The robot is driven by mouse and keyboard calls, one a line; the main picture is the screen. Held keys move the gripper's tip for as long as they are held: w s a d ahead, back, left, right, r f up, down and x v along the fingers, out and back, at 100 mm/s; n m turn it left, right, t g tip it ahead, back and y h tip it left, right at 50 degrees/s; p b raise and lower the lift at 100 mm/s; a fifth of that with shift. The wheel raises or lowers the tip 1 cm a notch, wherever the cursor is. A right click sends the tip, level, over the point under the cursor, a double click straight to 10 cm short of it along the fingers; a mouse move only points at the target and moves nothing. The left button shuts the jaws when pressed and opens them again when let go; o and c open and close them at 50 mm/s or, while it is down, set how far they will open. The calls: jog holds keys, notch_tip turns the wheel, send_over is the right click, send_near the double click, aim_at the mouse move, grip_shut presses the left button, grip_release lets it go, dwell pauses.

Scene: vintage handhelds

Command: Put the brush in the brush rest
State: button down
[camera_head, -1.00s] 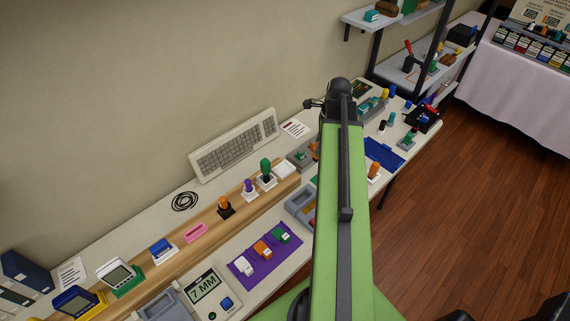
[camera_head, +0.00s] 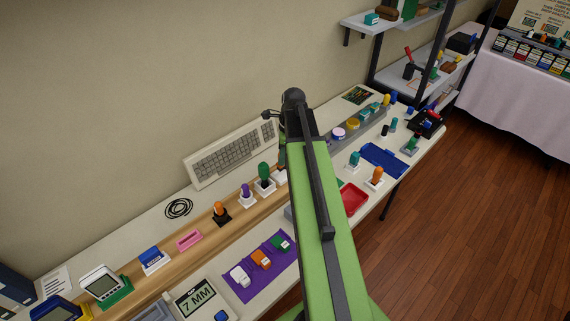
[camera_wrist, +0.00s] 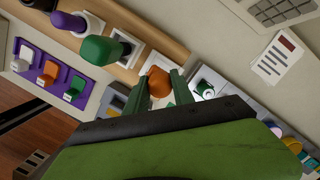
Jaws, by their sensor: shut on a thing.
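My gripper (camera_wrist: 158,88) is shut on the orange brush (camera_wrist: 159,82), whose rounded orange end shows between the two green fingers. In the wrist view a white square brush rest (camera_wrist: 154,62) lies right behind the brush, on the wooden strip. The brush appears over this rest, but I cannot tell whether it is seated in it or still above. In the head view a bit of the white rest (camera_head: 280,178) shows beside my arm; the brush is hidden there.
A green-handled brush (camera_head: 264,172) and a purple one (camera_head: 246,191) stand in white holders just left of my gripper. A purple mat (camera_head: 250,284) with small blocks, a red tray (camera_head: 354,198) and a blue tray (camera_head: 383,160) are nearer the front.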

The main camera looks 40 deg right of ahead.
notch_tip(320, 180, down, 4)
jog(key=b, duration=0.4)
jog(key=shift+f, duration=0.15)
jog(key=shift+r+p, duration=0.25)
jog(key=shift+p, duration=0.05)
jog(key=shift+f, duration=0.2)
jog(key=c, duration=1.1)
grip_release()
jog(key=r+p, duration=0.4)
jog(key=d+r+p, duration=0.1)
jog(key=r+p, duration=0.3)
jog(key=s+r+p, duration=0.1)
jog(key=r+p, duration=0.3)
jog(key=shift+d+r, duration=0.15)
jog(key=shift+d, duration=0.1)
